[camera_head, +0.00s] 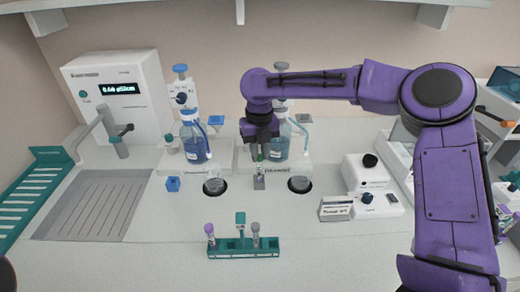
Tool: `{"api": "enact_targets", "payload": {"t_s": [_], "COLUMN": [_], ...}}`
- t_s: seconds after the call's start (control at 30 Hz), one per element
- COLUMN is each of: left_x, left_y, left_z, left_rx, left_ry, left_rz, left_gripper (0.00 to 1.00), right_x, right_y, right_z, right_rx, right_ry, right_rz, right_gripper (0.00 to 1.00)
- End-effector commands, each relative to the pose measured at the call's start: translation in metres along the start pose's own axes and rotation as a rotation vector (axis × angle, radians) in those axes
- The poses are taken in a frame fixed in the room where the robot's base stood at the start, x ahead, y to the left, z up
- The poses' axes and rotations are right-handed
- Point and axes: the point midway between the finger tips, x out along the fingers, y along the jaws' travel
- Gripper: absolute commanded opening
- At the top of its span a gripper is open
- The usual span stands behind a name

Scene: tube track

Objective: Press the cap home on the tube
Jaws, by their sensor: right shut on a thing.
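My right gripper (260,148) points straight down in the middle of the bench and is shut on a small green cap, mostly hidden by the jaws. A slim tube (259,169) stands upright directly below the jaws, in a small grey holder (259,183). Cap and tube are in line, but I cannot tell how far the cap sits on the tube. My left gripper is not in view.
A teal rack (242,253) with several capped tubes stands at the front. Bottle dispensers (194,142) and round wells flank the holder. A sink tray (95,205) is at left, small instruments (367,172) at right. The front bench is mostly clear.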

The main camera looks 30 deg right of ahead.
Motion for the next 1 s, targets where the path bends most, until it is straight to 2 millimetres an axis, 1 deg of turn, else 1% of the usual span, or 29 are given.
{"api": "enact_targets", "payload": {"t_s": [0.37, 0.7, 1.0], "left_x": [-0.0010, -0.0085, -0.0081], "left_y": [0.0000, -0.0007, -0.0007], "left_z": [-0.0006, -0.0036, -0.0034], "left_rx": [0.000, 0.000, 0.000], "left_ry": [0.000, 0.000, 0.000], "left_rz": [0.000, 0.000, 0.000], "left_gripper": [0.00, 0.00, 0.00], "right_x": [-0.0005, -0.0008, 0.0007], "right_y": [0.0000, -0.0003, -0.0004], "right_z": [-0.0001, -0.0003, -0.0003], "right_rx": [0.000, -0.001, 0.000], "right_ry": [0.000, 0.000, 0.000], "right_rz": [0.000, -0.001, 0.000], "right_gripper": [0.05, 0.05, 0.05]}}
